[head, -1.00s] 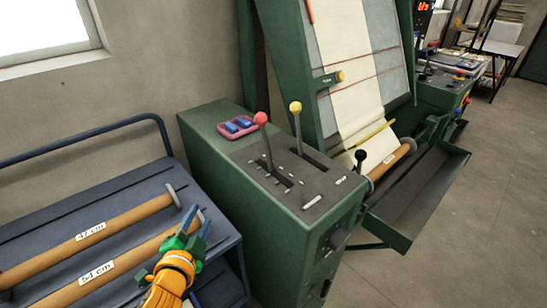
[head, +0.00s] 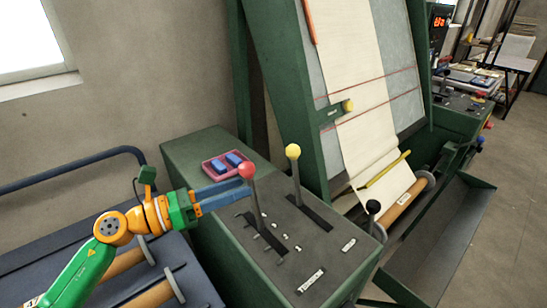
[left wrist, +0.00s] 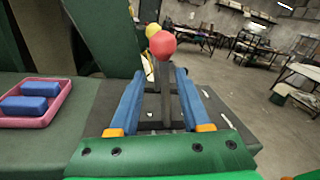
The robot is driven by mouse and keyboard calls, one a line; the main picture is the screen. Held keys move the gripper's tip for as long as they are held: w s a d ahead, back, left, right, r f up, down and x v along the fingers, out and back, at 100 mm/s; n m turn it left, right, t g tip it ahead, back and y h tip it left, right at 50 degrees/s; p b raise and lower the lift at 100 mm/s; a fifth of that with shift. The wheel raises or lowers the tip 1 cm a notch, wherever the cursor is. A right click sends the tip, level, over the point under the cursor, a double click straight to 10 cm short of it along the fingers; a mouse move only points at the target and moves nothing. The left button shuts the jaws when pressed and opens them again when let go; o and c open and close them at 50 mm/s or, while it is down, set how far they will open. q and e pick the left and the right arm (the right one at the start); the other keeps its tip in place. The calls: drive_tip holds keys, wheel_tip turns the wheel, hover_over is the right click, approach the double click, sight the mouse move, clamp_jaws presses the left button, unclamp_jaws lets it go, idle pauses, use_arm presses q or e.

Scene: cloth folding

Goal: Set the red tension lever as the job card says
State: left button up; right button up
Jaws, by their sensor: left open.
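The red tension lever (head: 246,170) has a round red knob on a grey stem rising from a slot in the green console's dark top plate (head: 290,262). In the left wrist view the red knob (left wrist: 162,46) shows just beyond my fingertips, with the stem between the two blue fingers. My left gripper (head: 243,188) is open and reaches in from the left, its fingers at the stem just below the knob. I cannot tell whether they touch it. My right gripper is not in view. I cannot make out a job card.
A yellow-knobbed lever (head: 292,153) stands close behind, and a black-knobbed lever (head: 372,208) at the right. A pink tray with blue blocks (head: 228,163) sits on the console. A blue cart with rollers (head: 155,294) is at the left; the cloth frame (head: 290,70) rises behind.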

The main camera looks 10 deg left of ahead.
sight(248, 180)
use_arm(q)
drive_tip(key=d+p, duration=0.1)
drive_tip(key=w+d+r+p, duration=0.1)
drive_tip(key=d+p, duration=0.1)
drive_tip(key=shift+w+d+r, duration=0.1)
drive_tip(key=shift+w+r, duration=0.2)
drive_tip(key=shift+w, duration=0.1)
drive_tip(key=w+d, duration=0.1)
drive_tip(key=w+d+f, duration=0.1)
drive_tip(key=shift+w+d+f+p, duration=0.1)
drive_tip(key=shift+w+d+p, duration=0.05)
drive_tip(key=shift+w+p, duration=0.2)
drive_tip(key=shift+s, duration=0.3)
clamp_jaws()
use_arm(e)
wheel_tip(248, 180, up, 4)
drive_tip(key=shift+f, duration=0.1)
